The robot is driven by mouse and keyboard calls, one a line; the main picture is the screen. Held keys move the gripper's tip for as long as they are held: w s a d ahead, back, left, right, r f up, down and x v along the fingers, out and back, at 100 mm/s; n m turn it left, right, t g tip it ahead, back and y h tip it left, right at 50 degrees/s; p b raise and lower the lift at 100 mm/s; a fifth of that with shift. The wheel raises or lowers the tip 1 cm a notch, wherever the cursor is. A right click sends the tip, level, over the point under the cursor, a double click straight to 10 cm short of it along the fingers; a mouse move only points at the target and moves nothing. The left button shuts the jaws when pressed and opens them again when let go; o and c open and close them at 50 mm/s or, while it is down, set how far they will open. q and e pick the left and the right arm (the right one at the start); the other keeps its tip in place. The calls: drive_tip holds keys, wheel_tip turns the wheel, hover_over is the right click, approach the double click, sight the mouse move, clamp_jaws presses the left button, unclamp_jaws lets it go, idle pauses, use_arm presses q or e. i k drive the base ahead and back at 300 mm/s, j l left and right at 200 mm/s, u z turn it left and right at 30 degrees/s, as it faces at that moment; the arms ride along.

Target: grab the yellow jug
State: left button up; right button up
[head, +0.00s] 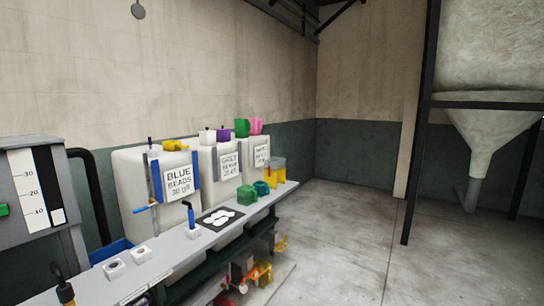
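A yellow object (173,145), which looks like a jug lying on its side, rests on top of the white tank labelled "BLUE BEADS" (137,185). It is small in view and its handle is hard to make out. Other yellow items show too: a yellow-orange container (278,170) at the bench's far end and a yellow object (262,274) low beneath the bench. I cannot tell whether either is a jug. Neither of my grippers is in view.
A long grey bench (180,245) runs along the tanks, with a black mat (220,218) and green containers (247,194) on it. Green (242,128) and pink (257,126) jugs stand on the farther tanks. The floor (345,235) to the right is clear.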

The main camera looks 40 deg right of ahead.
sight(266, 278)
drive_tip(key=z, duration=1.2)
